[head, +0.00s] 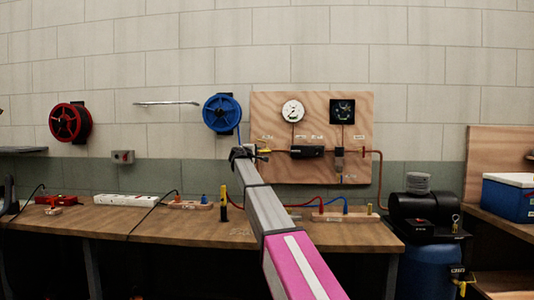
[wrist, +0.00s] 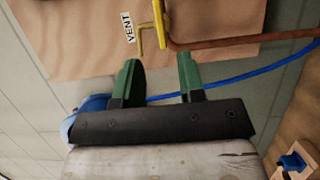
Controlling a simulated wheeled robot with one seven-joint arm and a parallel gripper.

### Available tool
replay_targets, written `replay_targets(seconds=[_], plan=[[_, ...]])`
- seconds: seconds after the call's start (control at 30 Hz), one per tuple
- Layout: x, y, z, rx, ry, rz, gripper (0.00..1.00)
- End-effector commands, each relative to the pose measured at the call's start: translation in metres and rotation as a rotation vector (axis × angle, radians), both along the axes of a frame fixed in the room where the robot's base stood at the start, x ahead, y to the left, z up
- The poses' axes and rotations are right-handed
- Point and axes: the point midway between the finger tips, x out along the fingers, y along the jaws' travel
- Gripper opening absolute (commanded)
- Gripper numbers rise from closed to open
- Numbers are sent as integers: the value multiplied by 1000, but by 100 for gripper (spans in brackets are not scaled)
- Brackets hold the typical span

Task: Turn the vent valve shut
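The vent valve's yellow handle (wrist: 160,24) shows at the top of the wrist view, beside a white label reading VENT (wrist: 127,33). In the head view a small yellow part (head: 264,151) shows at the left of the wooden panel. My gripper (wrist: 158,66) has two green fingers set apart with nothing between them. The handle lies just beyond the fingertips, roughly in line with the gap, and does not appear touched. In the head view my gripper (head: 243,153) is at the panel's left edge; its fingers are too small to make out there.
The wooden panel (head: 330,105) carries gauges, and a copper pipe (wrist: 240,38) runs right from the valve. A blue hose (wrist: 230,80) passes behind the fingers. A blue reel (head: 222,114) hangs left of the panel. The workbench (head: 150,222) below holds a power strip and fittings.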

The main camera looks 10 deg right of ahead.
Motion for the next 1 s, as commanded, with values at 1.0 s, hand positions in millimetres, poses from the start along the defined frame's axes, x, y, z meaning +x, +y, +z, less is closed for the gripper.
replay_targets(seconds=[1.0], plan=[[82, -58, -1, 1, 0, 0, 23]])
